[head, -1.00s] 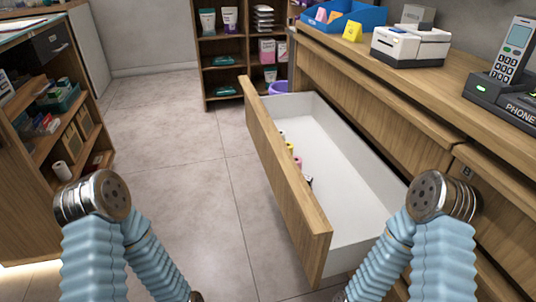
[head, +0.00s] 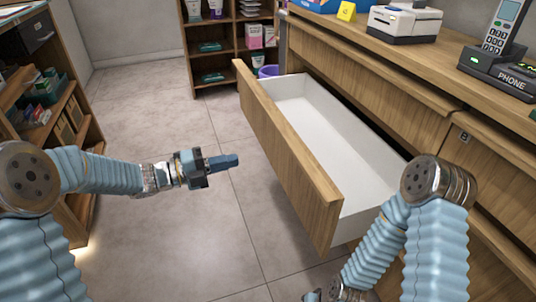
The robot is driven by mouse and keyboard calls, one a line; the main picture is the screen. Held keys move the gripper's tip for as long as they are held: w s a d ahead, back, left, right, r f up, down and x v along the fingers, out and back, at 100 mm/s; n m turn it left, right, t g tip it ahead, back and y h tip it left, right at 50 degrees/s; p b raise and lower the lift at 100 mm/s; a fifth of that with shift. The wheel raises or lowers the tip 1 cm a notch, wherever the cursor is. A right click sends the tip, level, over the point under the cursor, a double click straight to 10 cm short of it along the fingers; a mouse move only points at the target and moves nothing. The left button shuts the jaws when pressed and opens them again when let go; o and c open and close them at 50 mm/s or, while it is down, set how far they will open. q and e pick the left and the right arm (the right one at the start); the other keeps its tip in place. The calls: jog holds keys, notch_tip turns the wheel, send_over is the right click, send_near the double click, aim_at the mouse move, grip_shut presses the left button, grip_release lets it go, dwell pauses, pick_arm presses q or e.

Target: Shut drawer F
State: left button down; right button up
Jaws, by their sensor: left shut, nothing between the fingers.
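A wooden drawer (head: 290,155) with a white inside stands pulled well out from the counter on the right. I cannot read a letter on its front, so I cannot tell if it is drawer F. My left gripper (head: 228,162) is shut and empty, held over the floor to the left of the drawer front. It points right, towards the front, and is apart from it. My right gripper (head: 312,296) barely shows at the bottom edge, below the drawer's near corner. Its fingers are cut off.
The wooden counter (head: 375,62) carries a white printer (head: 402,24) and a phone (head: 500,50). A closed panel marked B (head: 464,136) is nearer on the right. Shelves stand at the back and left. The floor (head: 180,225) left of the drawer is clear.

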aim_at(290, 148)
pick_arm(q)
jog(key=p+x, duration=0.1)
jog(key=x, duration=1.3)
jog(key=shift+s+p, duration=0.1)
jog(key=shift+p, duration=0.3)
pick_arm(e)
jog(key=shift+s+a+r, duration=0.1)
jog(key=shift+a+r, duration=0.2)
jog(key=shift+r, duration=0.6)
